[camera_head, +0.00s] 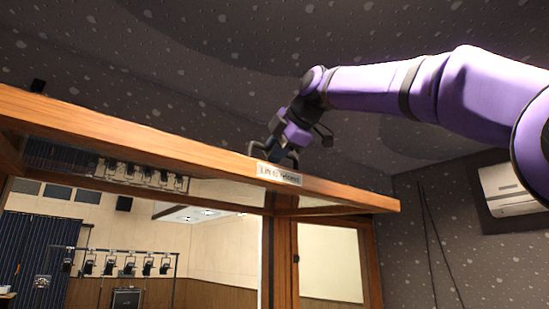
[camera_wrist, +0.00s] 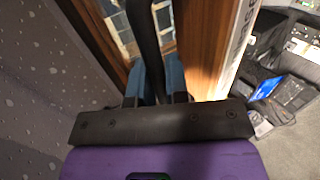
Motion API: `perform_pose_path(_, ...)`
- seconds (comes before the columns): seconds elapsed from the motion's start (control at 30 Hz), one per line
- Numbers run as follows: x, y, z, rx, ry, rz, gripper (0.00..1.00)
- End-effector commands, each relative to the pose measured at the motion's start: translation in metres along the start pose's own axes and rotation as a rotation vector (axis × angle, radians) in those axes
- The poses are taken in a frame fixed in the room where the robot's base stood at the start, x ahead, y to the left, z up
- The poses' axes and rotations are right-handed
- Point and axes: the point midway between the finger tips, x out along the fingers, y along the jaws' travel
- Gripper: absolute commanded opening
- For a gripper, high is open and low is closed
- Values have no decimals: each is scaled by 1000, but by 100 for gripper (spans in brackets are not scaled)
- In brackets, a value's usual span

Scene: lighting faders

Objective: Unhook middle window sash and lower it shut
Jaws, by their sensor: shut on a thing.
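The wooden window sash (camera_head: 110,133) is swung up, its front rail running across the head view above the opening. A white label (camera_head: 278,174) reading "Lift to release" is on that rail. A dark handle (camera_head: 293,154) curves up from the rail beside the label. My gripper (camera_head: 273,152) is at this handle. In the wrist view, the blue fingers of my gripper (camera_wrist: 156,82) are shut on the dark handle bar (camera_wrist: 146,38), with the wooden rail (camera_wrist: 196,45) beside it. I cannot make out a hook holding the sash.
The window frame post (camera_head: 284,262) stands below the sash. Through the opening are a dark blue curtain (camera_head: 32,250) and a rack of stage lights (camera_head: 128,265). A white wall unit (camera_head: 508,190) hangs at right. In the wrist view, dark equipment (camera_wrist: 280,95) lies far below.

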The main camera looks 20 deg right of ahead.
Motion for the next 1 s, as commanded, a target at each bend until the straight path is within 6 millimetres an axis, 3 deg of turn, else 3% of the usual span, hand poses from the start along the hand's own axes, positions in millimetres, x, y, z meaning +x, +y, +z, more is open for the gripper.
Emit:
perform_pose_path(0.33,-1,2,0,-1,0,2,0)
perform_pose_path(0.67,-12,23,0,-2,0,2,0)
perform_pose_path(1.0,-2,6,0,0,0,-1,0)
